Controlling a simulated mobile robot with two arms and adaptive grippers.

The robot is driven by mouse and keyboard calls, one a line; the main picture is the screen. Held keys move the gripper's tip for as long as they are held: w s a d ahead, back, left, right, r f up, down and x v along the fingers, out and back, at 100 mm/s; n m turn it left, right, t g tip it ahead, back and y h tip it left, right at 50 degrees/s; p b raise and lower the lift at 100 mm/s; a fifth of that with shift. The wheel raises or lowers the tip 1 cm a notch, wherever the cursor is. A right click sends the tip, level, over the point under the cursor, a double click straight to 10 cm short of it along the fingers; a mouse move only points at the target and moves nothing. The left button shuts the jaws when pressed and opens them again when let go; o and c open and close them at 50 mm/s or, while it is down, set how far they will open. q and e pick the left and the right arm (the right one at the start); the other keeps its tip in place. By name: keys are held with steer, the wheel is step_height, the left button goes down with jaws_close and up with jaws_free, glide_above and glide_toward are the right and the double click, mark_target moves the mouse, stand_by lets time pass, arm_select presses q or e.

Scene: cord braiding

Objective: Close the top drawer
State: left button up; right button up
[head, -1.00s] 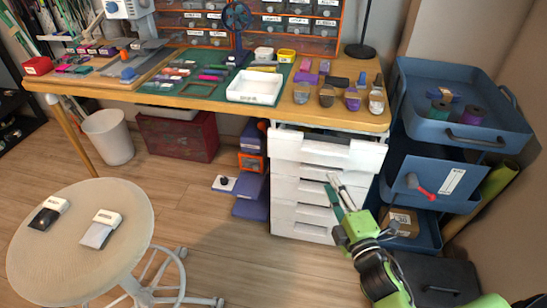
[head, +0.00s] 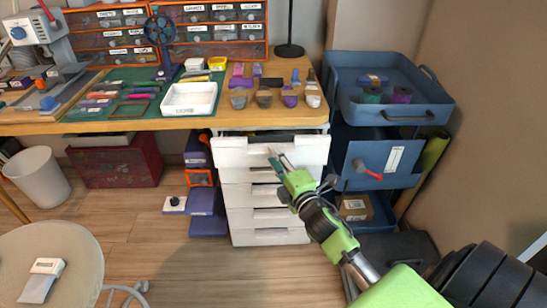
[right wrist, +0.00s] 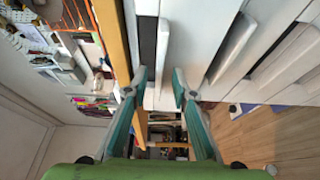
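The top drawer (head: 235,153) of the white drawer unit under the desk stands partly open. Its front sticks out past the drawers below, and a dark strip of its inside shows above the front. My right gripper (head: 276,160) is in front of the top drawer's front, near its middle. In the right wrist view my right gripper (right wrist: 160,80) has its two teal fingers apart with nothing between them, close to the white drawer front (right wrist: 188,45). I cannot tell whether the fingertips touch it. My left gripper is not in view.
The wooden desk (head: 130,125) overhangs the drawers and holds a white tray (head: 190,99) and several small containers. A blue cart (head: 410,112) stands to the right. A round stool (head: 75,262) is at front left. Floor in front of the drawers is clear.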

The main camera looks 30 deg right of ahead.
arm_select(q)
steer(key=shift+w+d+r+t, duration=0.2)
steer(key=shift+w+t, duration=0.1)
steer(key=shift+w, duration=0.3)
arm_select(e)
steer(key=shift+w+d, duration=0.1)
steer(key=shift+w, duration=0.6)
jaws_close()
steer(key=w+d, duration=0.2)
steer(key=w, duration=0.1)
steer(key=shift+w, duration=0.2)
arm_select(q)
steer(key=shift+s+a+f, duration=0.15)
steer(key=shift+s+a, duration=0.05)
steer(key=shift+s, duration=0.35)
arm_select(e)
steer(key=shift+d+r, duration=0.15)
steer(key=shift+d, duration=0.05)
jaws_free()
steer(key=shift+w, duration=0.15)
